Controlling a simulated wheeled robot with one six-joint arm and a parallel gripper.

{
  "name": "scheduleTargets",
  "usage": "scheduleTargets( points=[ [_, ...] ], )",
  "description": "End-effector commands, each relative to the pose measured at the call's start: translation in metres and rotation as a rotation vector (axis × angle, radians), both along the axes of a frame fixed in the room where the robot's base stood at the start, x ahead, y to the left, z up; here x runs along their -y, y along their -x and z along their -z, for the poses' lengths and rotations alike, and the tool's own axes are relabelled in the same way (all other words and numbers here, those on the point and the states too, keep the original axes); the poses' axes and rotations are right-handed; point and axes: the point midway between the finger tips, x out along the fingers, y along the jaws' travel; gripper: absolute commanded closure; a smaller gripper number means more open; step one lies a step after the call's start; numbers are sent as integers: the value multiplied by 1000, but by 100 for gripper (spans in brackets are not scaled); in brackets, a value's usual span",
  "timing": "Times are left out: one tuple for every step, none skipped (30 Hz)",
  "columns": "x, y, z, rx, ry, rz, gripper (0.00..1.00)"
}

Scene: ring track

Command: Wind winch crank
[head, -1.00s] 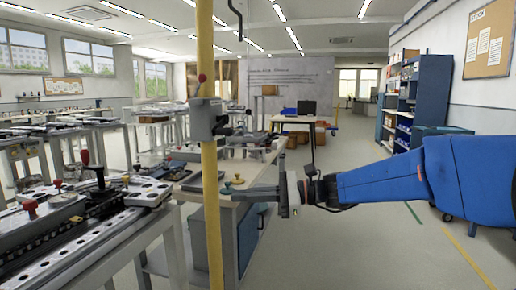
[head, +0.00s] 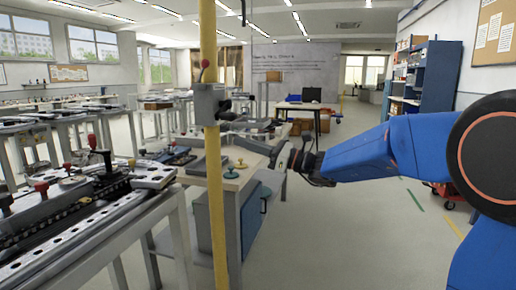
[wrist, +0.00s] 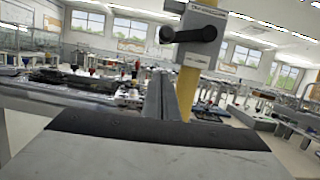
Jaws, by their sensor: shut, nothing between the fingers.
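The winch is a grey box (head: 209,104) fixed to a yellow pole (head: 213,200). In the wrist view the black crank (wrist: 193,34) shows on the face of the grey box (wrist: 205,18), beyond and slightly right of my fingers. My gripper (head: 226,141) is shut and empty, with its fingers pointing left at the pole, below the box. In the wrist view my shut gripper (wrist: 165,82) appears below the crank, apart from it.
A workbench with a blue cabinet (head: 250,215) stands behind the pole, with a green knob (head: 231,174) and a yellow knob (head: 241,163) on it. A bench with black parts (head: 90,205) fills the left. Open floor (head: 350,240) lies at the right.

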Motion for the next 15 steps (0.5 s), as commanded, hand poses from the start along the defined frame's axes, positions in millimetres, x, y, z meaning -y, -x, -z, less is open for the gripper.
scheduleTargets(
  points=[
    [-10, -2, -2, 0, 0, -3, 100],
    [-14, -4, -3, 0, 0, -3, 100],
    [-21, -6, -5, 0, 0, -3, 100],
    [-25, -8, -6, 0, 0, -3, 100],
    [-22, -7, -13, 3, 0, 0, 100],
    [-22, -6, -19, 4, 0, 0, 100],
    [-22, -6, -23, 3, 0, 0, 100],
    [-22, -6, -27, 4, 0, 0, 100],
    [-22, -6, -31, 4, 1, 0, 100],
    [-22, -6, -34, 3, 1, 1, 100],
    [-22, -6, -36, 2, 1, 0, 100],
    [-22, -6, -39, 1, 1, 0, 100],
    [-22, -6, -40, 1, 1, 0, 100],
    [-22, -6, -42, 1, 0, 0, 100],
    [-22, -6, -43, 1, 0, 0, 100]
  ],
)
